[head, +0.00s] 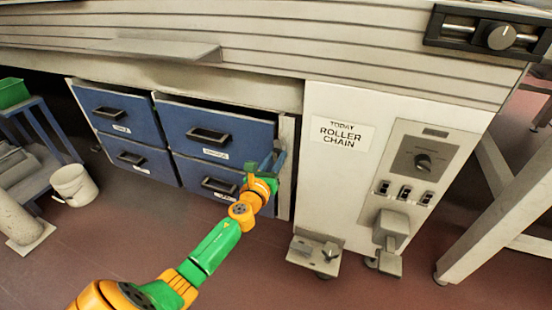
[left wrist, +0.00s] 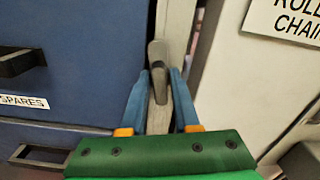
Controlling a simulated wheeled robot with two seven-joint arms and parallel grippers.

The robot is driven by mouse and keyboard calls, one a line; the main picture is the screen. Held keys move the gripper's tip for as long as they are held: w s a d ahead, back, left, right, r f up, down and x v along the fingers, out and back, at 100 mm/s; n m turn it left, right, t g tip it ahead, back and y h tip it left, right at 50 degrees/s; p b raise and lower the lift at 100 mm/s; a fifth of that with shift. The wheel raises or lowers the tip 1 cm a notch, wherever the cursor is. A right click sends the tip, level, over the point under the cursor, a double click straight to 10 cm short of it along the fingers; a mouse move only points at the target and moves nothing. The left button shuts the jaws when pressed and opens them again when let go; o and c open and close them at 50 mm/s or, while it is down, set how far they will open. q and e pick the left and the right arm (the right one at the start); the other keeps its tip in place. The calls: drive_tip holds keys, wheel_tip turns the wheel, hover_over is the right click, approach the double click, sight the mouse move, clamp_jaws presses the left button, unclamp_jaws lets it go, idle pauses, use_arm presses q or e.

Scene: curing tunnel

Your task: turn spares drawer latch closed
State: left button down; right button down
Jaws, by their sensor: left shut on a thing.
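The spares drawer (head: 225,132) is a blue front with a black handle, at the upper right of the drawer block. Its SPARES label shows in the left wrist view on the blue front (left wrist: 75,60). The latch (left wrist: 157,72) is a grey lever on the pale post beside the drawer's right edge, standing about upright in that view. My left gripper (left wrist: 160,78) has its blue fingers on either side of the lever and is shut on it. In the head view the left gripper (head: 274,160) hides most of the latch. My right gripper is not in view.
Other blue drawers (head: 118,112) are to the left and below. A white panel (head: 330,175) labelled ROLLER CHAIN, with a knob and switches, stands close to the right. A grey ledge (head: 150,47) juts out above. A white bucket (head: 73,186) stands at the left.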

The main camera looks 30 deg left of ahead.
use_arm(q)
drive_tip(key=n, duration=0.4)
drive_tip(key=shift+f+n, duration=0.1)
drive_tip(key=shift+n, duration=0.7)
drive_tip(key=n, duration=0.2)
drive_tip(key=shift+n, duration=1.8)
drive_tip(key=n, duration=0.3)
drive_tip(key=shift+a+f, duration=0.1)
drive_tip(key=shift+n, duration=0.7)
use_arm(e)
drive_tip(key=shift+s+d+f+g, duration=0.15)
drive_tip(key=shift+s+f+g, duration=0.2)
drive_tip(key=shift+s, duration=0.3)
